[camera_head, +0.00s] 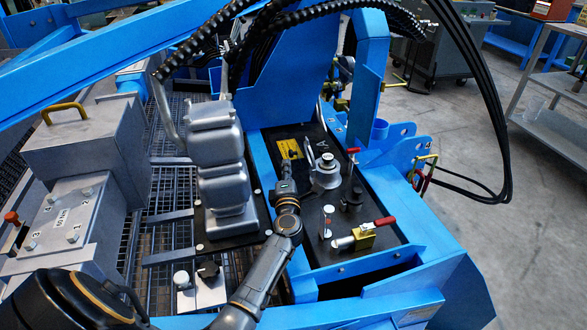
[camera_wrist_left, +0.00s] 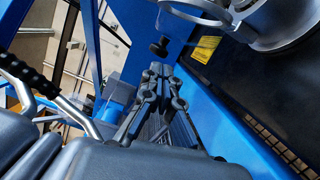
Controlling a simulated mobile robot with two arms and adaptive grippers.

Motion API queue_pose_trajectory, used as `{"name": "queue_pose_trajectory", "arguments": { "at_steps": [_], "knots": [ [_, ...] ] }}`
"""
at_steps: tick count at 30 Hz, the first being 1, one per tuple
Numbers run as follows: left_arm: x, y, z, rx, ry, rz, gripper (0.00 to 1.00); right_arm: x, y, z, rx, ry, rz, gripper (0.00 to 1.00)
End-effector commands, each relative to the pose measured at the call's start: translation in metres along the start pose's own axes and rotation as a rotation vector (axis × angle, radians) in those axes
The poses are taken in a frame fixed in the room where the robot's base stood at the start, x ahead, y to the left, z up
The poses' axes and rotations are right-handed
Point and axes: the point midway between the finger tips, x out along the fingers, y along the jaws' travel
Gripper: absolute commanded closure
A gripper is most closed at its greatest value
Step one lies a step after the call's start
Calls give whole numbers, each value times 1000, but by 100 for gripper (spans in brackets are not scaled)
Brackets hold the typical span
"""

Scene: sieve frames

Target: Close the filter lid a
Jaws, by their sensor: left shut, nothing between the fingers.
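The filter a housing (camera_head: 326,174) is a grey metal cylinder on the dark panel, beside a white letter mark. Its lid (camera_head: 309,150) stands raised, tilted up at the left side of the housing. In the left wrist view the ring-shaped lid (camera_wrist_left: 197,12) and the housing (camera_wrist_left: 275,22) show at the top right. My left gripper (camera_head: 285,168) is just left of the lid and looks apart from it. In the left wrist view its dark fingers (camera_wrist_left: 158,72) are shut and empty, below and left of the lid. My right gripper is not in view.
A yellow label (camera_head: 290,148) lies behind my gripper. Red-handled valves (camera_head: 362,237) stand at the front right of the panel. A grey stepped casing (camera_head: 222,170) rises to the left. Black hoses (camera_head: 250,30) hang above. Blue frame beams border the panel.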

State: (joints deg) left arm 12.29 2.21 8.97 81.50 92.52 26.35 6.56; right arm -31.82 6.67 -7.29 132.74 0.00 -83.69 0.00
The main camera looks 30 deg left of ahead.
Motion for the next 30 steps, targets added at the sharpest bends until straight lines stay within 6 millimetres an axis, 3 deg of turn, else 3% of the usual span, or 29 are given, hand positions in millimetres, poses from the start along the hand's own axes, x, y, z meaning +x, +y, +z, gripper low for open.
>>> {"name": "queue_pose_trajectory", "arguments": {
  "at_steps": [6, 22, 30],
  "knots": [
    [5, 0, 18, 0, 3, 1, 100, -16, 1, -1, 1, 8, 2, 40],
    [5, 1, 21, 6, 2, -1, 100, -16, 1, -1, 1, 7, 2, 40],
    [7, 4, 24, 42, 2, -10, 100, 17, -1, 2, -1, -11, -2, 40]
  ]
}}
